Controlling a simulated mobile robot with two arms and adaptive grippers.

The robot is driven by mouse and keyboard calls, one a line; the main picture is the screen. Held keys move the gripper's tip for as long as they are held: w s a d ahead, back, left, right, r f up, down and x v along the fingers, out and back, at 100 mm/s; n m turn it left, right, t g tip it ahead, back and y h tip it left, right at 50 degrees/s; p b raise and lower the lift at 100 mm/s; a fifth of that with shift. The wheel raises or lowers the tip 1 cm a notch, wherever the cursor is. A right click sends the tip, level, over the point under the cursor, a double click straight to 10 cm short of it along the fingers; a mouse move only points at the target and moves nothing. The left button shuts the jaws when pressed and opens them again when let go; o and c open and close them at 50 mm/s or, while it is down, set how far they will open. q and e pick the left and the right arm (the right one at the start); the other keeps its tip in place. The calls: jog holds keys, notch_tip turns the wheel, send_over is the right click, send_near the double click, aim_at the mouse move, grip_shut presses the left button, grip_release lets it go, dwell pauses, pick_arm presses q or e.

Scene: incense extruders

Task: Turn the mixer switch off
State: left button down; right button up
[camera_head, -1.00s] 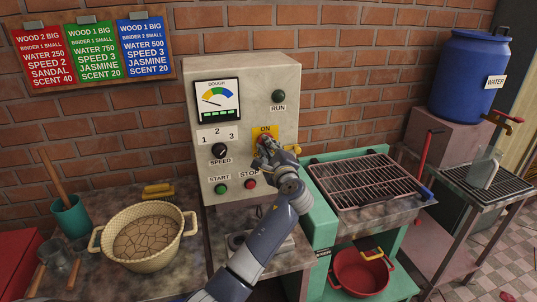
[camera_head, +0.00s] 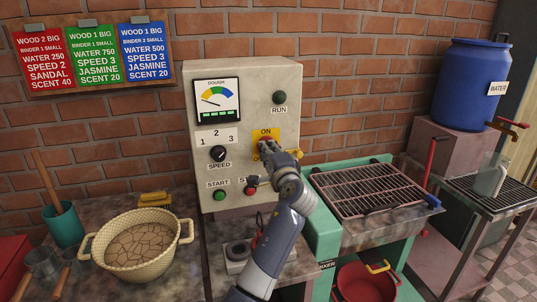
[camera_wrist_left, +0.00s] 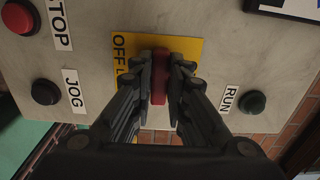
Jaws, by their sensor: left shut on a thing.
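The mixer switch is a red knob on a yellow plate (camera_head: 266,133) marked ON at its top, on the grey control panel (camera_head: 205,120). In the left wrist view the red knob (camera_wrist_left: 158,88) sits between my finger pads, and the yellow plate (camera_wrist_left: 122,60) shows OFF at the left, partly covered. There the knob's bar lies parallel to the pads, crosswise on the panel. My left gripper (camera_head: 267,149) is shut on the knob; it also shows in the wrist view (camera_wrist_left: 160,75). The dark green RUN lamp (camera_head: 279,98) is above the switch. My right gripper is out of view.
The green START button (camera_head: 220,194), red STOP button (camera_head: 250,190) and black SPEED dial (camera_head: 218,154) are close by. A woven basin (camera_head: 135,262) stands at left. A rack (camera_head: 365,187) and blue water barrel (camera_head: 470,85) are to the right.

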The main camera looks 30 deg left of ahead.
pick_arm(q)
jog(key=shift+f, duration=0.1)
dwell(0.3)
jog(key=c, duration=1.6)
grip_release()
jog(key=shift+o, duration=0.2)
jog(key=v, duration=1.2)
